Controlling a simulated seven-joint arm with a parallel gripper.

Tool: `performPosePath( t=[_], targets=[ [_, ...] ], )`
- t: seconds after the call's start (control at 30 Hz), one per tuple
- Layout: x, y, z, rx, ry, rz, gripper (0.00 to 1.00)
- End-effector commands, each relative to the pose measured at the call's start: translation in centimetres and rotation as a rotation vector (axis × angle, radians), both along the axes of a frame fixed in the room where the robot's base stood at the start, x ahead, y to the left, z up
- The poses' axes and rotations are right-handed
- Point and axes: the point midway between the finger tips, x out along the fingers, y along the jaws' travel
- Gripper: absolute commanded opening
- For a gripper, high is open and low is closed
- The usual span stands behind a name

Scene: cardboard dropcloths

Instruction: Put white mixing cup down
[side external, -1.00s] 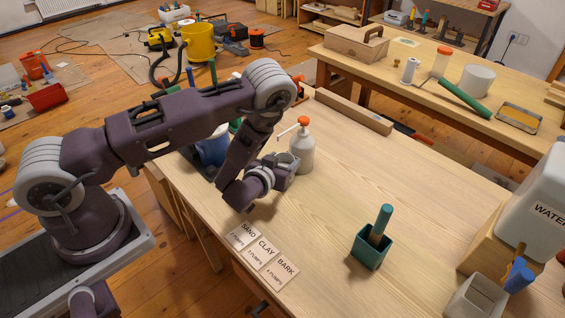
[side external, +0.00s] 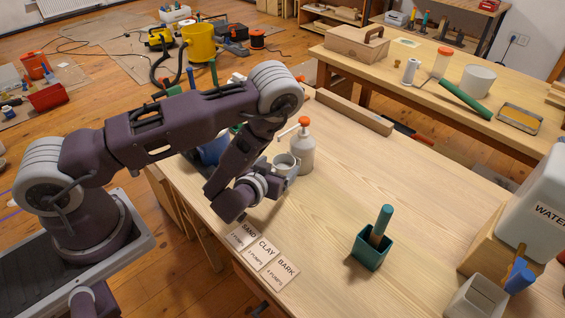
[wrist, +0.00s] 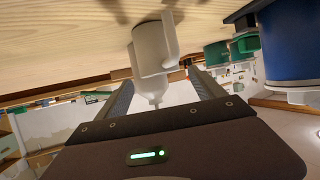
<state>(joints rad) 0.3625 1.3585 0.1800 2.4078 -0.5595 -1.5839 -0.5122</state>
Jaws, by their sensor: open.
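The white mixing cup (side external: 287,163) stands upright on the table, close in front of the pump bottle (side external: 303,148) with its orange top. In the wrist view, which shows the table at the top, the cup (wrist: 153,50) is just beyond the fingertips, roughly between them. The bottle's pale shoulder (wrist: 150,90) shows behind it. My gripper (side external: 280,179) is low over the table on the near left side of the cup. The two fingers (wrist: 160,77) are spread and hold nothing. Part of the cup's lower side is hidden by the gripper in the side view.
A blue container (side external: 213,150) stands behind my arm. SAND, CLAY and BARK cards (side external: 265,250) lie near the front edge. A green holder (side external: 371,250) with a tool stands to the right, near a water jug (side external: 535,205). The table's middle is clear.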

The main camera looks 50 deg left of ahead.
Motion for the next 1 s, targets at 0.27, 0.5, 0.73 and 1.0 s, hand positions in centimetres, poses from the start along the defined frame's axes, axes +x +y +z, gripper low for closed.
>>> performPosePath(
  t=[0.27, 0.5, 0.73, 1.0],
  targets=[
    [-2.7, -1.1, 1.2, 0.001, -0.001, 0.001, 0.79],
    [-0.7, -1.7, 4.2, -0.123, 0.055, 0.071, 0.79],
    [-0.5, -5.5, 14.7, -0.391, 0.265, 0.024, 0.79],
    [-13.7, -7.6, 29.3, -0.347, 0.506, -0.297, 0.79]
  ],
)
